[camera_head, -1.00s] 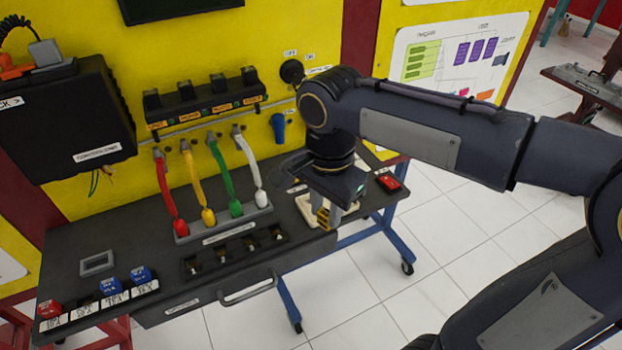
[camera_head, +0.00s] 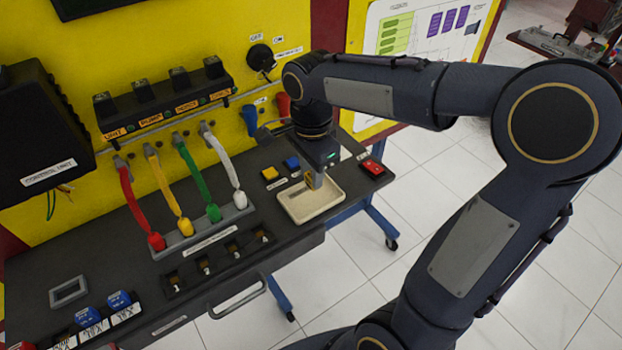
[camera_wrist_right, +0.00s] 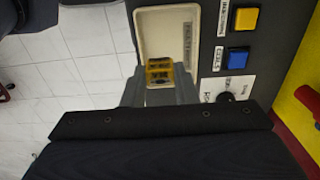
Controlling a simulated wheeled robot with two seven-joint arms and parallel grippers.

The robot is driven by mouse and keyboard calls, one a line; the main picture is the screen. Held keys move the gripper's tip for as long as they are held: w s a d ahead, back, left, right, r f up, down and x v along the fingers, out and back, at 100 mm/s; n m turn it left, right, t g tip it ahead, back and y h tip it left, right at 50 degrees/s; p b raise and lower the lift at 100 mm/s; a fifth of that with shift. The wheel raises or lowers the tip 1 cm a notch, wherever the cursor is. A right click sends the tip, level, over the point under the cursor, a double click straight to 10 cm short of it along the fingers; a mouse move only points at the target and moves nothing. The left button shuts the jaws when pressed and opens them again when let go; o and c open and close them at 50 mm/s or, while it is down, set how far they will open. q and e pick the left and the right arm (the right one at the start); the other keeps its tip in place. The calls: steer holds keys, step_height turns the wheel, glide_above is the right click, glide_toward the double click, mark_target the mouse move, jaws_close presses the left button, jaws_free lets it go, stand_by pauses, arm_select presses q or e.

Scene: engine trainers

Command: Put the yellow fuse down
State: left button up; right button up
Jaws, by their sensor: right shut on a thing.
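My right gripper (camera_head: 314,182) is shut on the yellow fuse (camera_head: 318,180), which is partly hidden by the fingers in the head view. In the right wrist view the fuse (camera_wrist_right: 159,71) sits between the two grey fingertips (camera_wrist_right: 160,82). Gripper and fuse are over the cream tray (camera_head: 293,214), at the right end of the dark bench. The tray's inside (camera_wrist_right: 165,30) shows behind the fuse in the wrist view. I cannot tell whether the fuse touches the tray floor. My left gripper is out of view.
A yellow button (camera_head: 270,173) and a blue button (camera_head: 291,163) are behind the tray. A red switch (camera_head: 372,167) is right of it. A fuse holder row (camera_head: 218,260) and coloured cable plugs (camera_head: 186,227) are to the left. The tray looks otherwise empty.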

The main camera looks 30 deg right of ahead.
steer(key=shift+w+d+f, duration=0.2)
steer(key=shift+w+f, duration=0.2)
steer(key=shift+f, duration=0.2)
steer(key=shift+w+d+f, duration=0.1)
steer(key=shift+w+f, duration=0.05)
steer(key=shift+f, duration=0.8)
steer(key=shift+w+d+f, duration=0.1)
steer(key=shift+f, duration=0.8)
steer(key=shift+f, duration=0.2)
steer(key=o, duration=0.9)
steer(key=shift+o, duration=0.2)
